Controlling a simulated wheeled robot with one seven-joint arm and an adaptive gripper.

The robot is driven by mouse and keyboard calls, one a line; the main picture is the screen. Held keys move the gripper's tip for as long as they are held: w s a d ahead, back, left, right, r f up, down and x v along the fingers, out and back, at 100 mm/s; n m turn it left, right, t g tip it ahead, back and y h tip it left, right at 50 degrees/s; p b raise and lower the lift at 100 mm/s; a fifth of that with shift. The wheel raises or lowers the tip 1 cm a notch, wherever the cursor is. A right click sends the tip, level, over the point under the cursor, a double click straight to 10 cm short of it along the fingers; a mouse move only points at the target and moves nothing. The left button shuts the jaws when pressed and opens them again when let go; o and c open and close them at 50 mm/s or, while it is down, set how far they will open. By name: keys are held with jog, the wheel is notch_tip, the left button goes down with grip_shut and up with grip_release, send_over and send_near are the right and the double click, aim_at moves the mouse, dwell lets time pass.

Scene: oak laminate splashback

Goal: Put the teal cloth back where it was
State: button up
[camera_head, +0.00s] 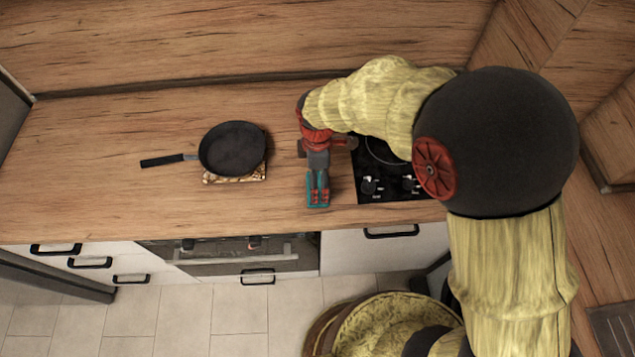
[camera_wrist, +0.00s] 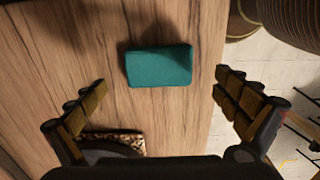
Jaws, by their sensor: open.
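The teal cloth (camera_wrist: 158,66) is a flat, folded rectangle lying on the wooden counter near its front edge. It shows in the wrist view at upper middle, ahead of and between my open fingers. In the head view a teal part of the cloth (camera_head: 318,203) shows at the counter's front, partly hidden under my gripper (camera_head: 319,188). In the wrist view my gripper (camera_wrist: 160,100) has its fingers wide apart with nothing between them. The fingers do not appear to touch the cloth.
A black frying pan (camera_head: 232,148) sits on a patterned trivet (camera_head: 236,178) to the left, its handle pointing left. A black cooktop (camera_head: 385,187) with knobs lies just right of my gripper. The counter's left part is clear. Drawers and an oven (camera_head: 230,252) are below.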

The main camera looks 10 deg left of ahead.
jog(key=s+d+r+m+t, duration=0.1)
jog(key=d+r+m, duration=0.3)
jog(key=d+r, duration=0.45)
jog(key=s+d+r+m+t, duration=0.1)
jog(key=d+r+m, duration=0.35)
jog(key=r, duration=0.65)
jog(key=s+d+r+m+t, duration=0.1)
jog(key=s+d+r+m, duration=0.2)
jog(key=s+d+m, duration=0.3)
jog(key=s+d+r+m+t, duration=0.2)
jog(key=s+d+r+m, duration=0.2)
jog(key=s+d+m, duration=0.2)
jog(key=shift+s+d+t+p, duration=0.2)
jog(key=shift+d+t+p, duration=0.15)
jog(key=shift+d, duration=0.65)
notch_tip(320, 180, down, 4)
jog(key=b, duration=0.4)
